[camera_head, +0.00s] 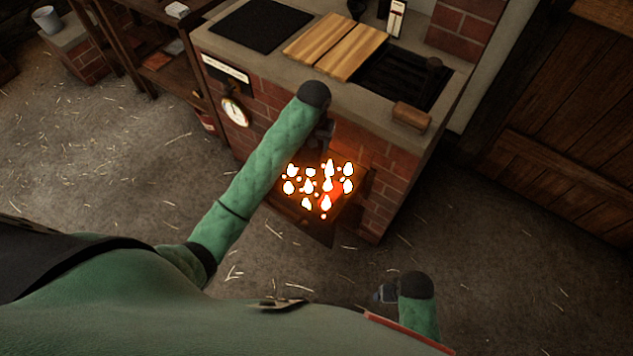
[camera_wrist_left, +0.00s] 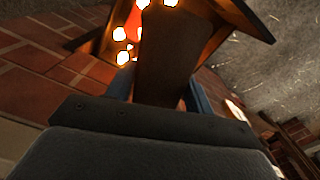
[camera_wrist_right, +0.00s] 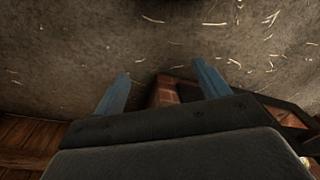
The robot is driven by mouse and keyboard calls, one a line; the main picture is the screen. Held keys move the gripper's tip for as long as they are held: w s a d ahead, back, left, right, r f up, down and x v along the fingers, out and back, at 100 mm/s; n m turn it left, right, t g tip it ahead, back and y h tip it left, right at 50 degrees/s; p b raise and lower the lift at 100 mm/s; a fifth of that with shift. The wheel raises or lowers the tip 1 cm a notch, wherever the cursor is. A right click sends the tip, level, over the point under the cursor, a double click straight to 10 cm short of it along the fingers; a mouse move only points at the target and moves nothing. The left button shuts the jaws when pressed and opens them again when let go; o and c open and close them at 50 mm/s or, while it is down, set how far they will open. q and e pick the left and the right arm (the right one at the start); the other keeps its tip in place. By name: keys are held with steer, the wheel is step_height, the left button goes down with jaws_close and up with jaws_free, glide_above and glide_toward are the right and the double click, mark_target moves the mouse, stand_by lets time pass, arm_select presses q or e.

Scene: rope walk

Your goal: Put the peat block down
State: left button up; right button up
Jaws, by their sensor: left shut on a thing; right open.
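In the left wrist view my left gripper (camera_wrist_left: 163,92) is shut on a dark brown peat block (camera_wrist_left: 165,55), with a blue finger on each side of it. Beyond the block are flames and the glowing firebox (camera_wrist_left: 108,45). In the head view my left gripper (camera_head: 325,132) is at the front of the brick stove, just above the burning fire (camera_head: 318,186). The held block is hard to make out there. My right gripper (camera_head: 385,293) is low at the bottom right, and its fingers are open and empty in the right wrist view (camera_wrist_right: 163,88).
The brick stove top holds two light wooden boards (camera_head: 335,46), a dark plate (camera_head: 261,26), a dark grate (camera_head: 400,78) and a small brown block (camera_head: 411,116) at its front right edge. A dial (camera_head: 235,111) is on the stove front. The straw-strewn floor (camera_head: 110,130) is open at left.

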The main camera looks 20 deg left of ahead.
arm_select(q)
steer(key=w+f+m, duration=0.2)
steer(key=f, duration=0.1)
steer(key=shift+w+a+p, duration=0.2)
steer(key=shift+p, duration=0.2)
steer(key=shift+f, duration=0.25)
arm_select(e)
steer(key=s+d+f, duration=0.2)
steer(key=s+f, duration=0.1)
steer(key=f, duration=0.9)
arm_select(q)
steer(key=shift+m, duration=0.9)
steer(key=f+b, duration=0.2)
steer(key=f, duration=0.4)
steer(key=f+b, duration=0.3)
steer(key=f, duration=0.4)
steer(key=f+b, duration=0.2)
steer(key=f, duration=0.4)
steer(key=shift+w+a+f+b, duration=0.25)
steer(key=shift+f+b, duration=0.05)
steer(key=shift+b, duration=0.05)
steer(key=shift+f, duration=2.4)
arm_select(e)
step_height(320, 180, up, 26)
steer(key=a+t, duration=0.1)
steer(key=a, duration=0.1)
steer(key=shift+w+y, duration=0.25)
steer(key=shift+y, duration=0.05)
